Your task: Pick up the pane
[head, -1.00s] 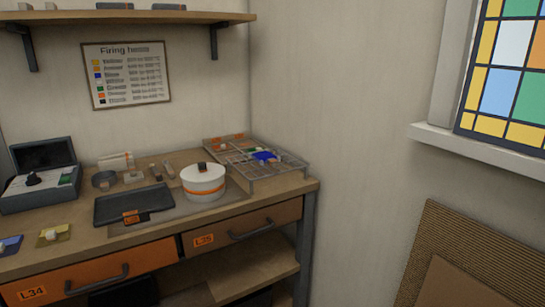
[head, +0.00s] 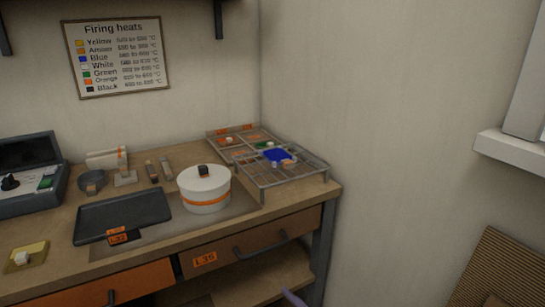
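Several small panes of coloured glass are in view, and I cannot tell which one is meant. A yellow pane (head: 27,257) with a small white knob-like piece on it lies at the left front of the bench. A blue pane (head: 278,156) lies in the wire-divided rack (head: 292,179) at the bench's right end. Green and orange pieces lie in the rack's rear part. Neither gripper can be made out. A pale lilac tip shows at the bottom edge, right of centre, too little to identify.
On the wooden bench stand a white round pot (head: 204,188) with an orange band, a dark tray (head: 122,214) and an open grey box (head: 30,175). A firing-heats chart (head: 117,57) hangs behind. Drawers are below. A window sill (head: 512,152) juts out at right.

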